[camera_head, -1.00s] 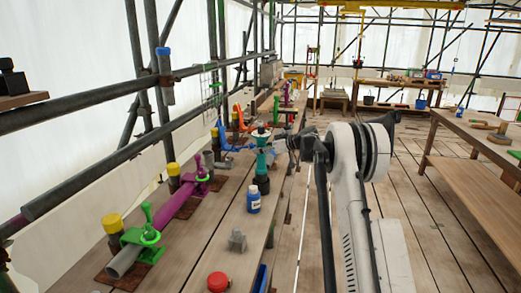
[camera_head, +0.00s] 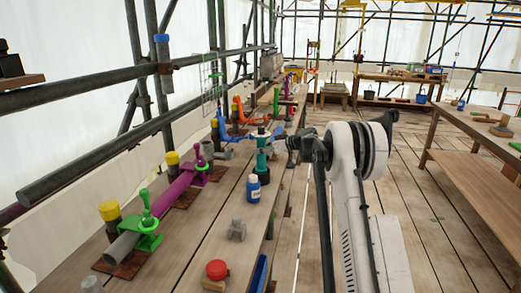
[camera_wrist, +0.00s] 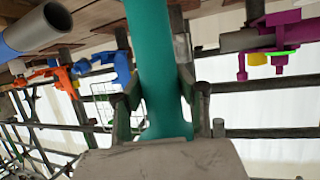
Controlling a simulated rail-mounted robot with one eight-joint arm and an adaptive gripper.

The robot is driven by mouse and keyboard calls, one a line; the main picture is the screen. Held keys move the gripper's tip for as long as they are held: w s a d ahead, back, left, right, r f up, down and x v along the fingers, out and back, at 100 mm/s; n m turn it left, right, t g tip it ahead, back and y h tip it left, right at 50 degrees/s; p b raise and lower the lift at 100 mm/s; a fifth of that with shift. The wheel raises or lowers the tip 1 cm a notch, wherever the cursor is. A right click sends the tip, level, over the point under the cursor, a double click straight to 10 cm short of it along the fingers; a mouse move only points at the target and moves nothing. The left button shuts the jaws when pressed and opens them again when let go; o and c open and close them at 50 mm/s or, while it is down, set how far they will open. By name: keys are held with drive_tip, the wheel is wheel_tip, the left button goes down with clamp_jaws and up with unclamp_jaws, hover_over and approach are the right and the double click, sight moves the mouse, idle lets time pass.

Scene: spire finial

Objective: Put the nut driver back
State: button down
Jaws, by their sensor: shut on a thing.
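My gripper (camera_wrist: 163,112) is shut on a teal handled tool, which I take for the nut driver (camera_wrist: 152,60). In the wrist view its teal shaft runs up between the two fingers and flares near the palm. In the head view the teal nut driver (camera_head: 262,160) is upright over the bench plank, with my gripper (camera_head: 266,143) around its upper part. Its lower end is partly behind a blue bottle, so I cannot tell whether it touches the bench.
A blue bottle (camera_head: 253,188) with a white cap, a grey block (camera_head: 237,229) and a red-topped piece (camera_head: 217,270) stand on the bench. Green (camera_head: 146,230) and magenta (camera_head: 198,168) clamps hold pipes along the left. Railings (camera_head: 100,105) run beside them.

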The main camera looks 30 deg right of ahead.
drive_tip(key=shift+f, duration=0.15)
drive_tip(key=c, duration=0.7)
unclamp_jaws()
drive_tip(key=shift+o, duration=0.2)
drive_tip(key=shift+f, duration=0.2)
drive_tip(key=shift+f+b, duration=0.3)
drive_tip(key=shift+b, duration=0.15)
drive_tip(key=shift+f, duration=0.1)
drive_tip(key=shift+s, duration=0.1)
drive_tip(key=v, duration=0.9)
idle(0.6)
